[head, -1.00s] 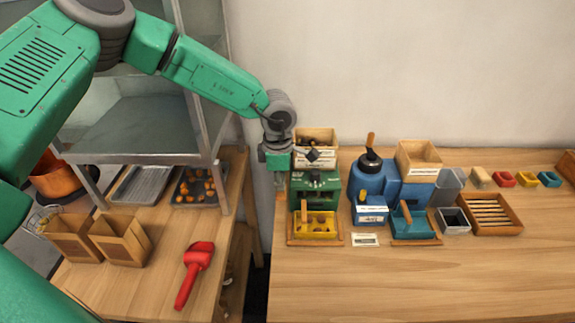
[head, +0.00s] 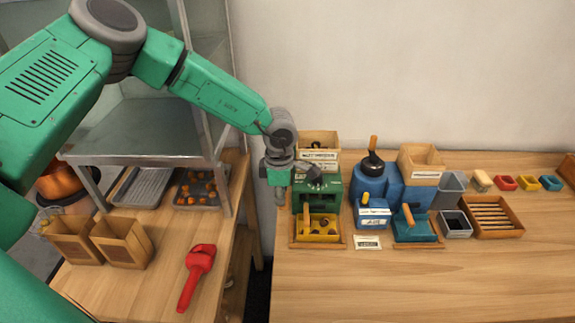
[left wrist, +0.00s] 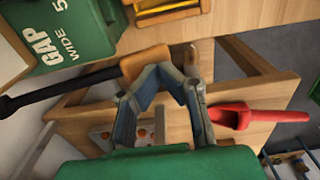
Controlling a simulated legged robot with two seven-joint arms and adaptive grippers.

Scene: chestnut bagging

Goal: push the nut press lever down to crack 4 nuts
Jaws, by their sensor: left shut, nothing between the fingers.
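The green nut press (head: 331,187) stands at the left end of the right-hand table. It also shows in the left wrist view (left wrist: 60,40), with white lettering. Its lever, a black bar (left wrist: 62,88) with a wooden grip (left wrist: 144,62), crosses the left wrist view. My left gripper (head: 280,201) is at the press's left side. In the left wrist view its shut, empty fingers (left wrist: 162,70) are close against the wooden grip; I cannot tell whether they touch. A yellow tray (head: 333,237) with several brown nuts sits in front of the press. My right gripper is not in view.
A wooden hopper box (head: 318,139) is above the press. A blue machine (head: 383,184) stands to its right. A red scoop (head: 197,272) lies on the left-hand table beside wooden boxes (head: 122,243). A gap separates the tables. The front of the right-hand table is clear.

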